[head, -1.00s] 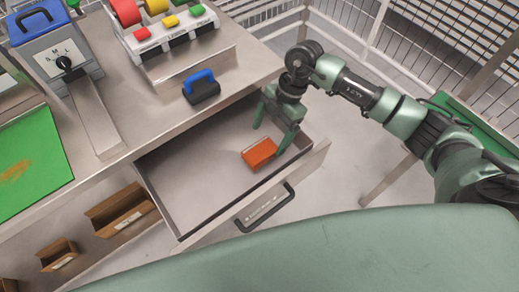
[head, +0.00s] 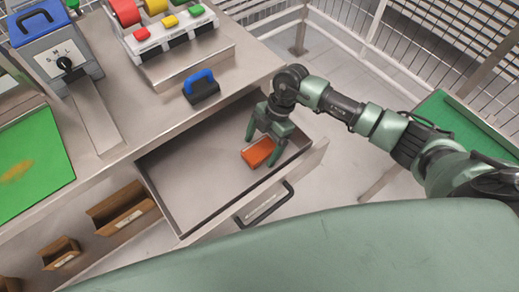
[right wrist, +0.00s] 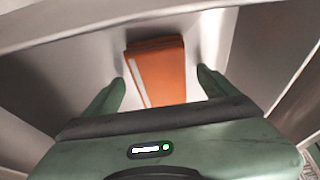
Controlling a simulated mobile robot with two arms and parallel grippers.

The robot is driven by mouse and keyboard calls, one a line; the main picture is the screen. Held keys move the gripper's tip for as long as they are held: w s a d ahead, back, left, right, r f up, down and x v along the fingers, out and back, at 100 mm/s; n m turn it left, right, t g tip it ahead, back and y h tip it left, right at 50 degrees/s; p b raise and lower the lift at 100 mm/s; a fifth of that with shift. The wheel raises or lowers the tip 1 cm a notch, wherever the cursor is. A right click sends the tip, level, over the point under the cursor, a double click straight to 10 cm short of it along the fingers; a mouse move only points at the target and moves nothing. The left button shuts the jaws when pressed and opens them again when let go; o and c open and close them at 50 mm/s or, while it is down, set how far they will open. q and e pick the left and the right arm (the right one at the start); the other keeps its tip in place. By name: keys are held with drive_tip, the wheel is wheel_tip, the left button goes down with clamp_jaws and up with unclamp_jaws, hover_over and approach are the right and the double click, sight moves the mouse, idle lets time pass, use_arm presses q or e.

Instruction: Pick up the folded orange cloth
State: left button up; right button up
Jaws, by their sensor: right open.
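The folded orange cloth (head: 257,152) lies on the floor of the open drawer (head: 188,190), near the drawer's right end. It also shows in the right wrist view (right wrist: 158,72), between and beyond the two fingertips. My right gripper (head: 262,151) is open and points down into the drawer, with its fingers on either side of the cloth. In the right wrist view its fingertips (right wrist: 158,80) stand apart from the cloth, with a gap on each side. My left gripper is not in view.
The drawer's front with a black handle (head: 264,204) is at the near side. A blue-handled tool (head: 201,87) stands on the counter (head: 130,95) at its edge. A coloured button box (head: 170,30) stands behind it. Brown bins (head: 122,207) sit below the counter.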

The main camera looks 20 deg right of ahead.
sight(261, 147)
drive_tip(key=shift+f, duration=0.1)
drive_tip(key=shift+c, duration=0.6)
drive_tip(key=c, duration=1.3)
drive_tip(key=shift+r, duration=0.2)
wheel_tip(261, 147, up, 20)
drive_tip(key=shift+r+b, duration=0.1)
drive_tip(key=shift+b, duration=0.4)
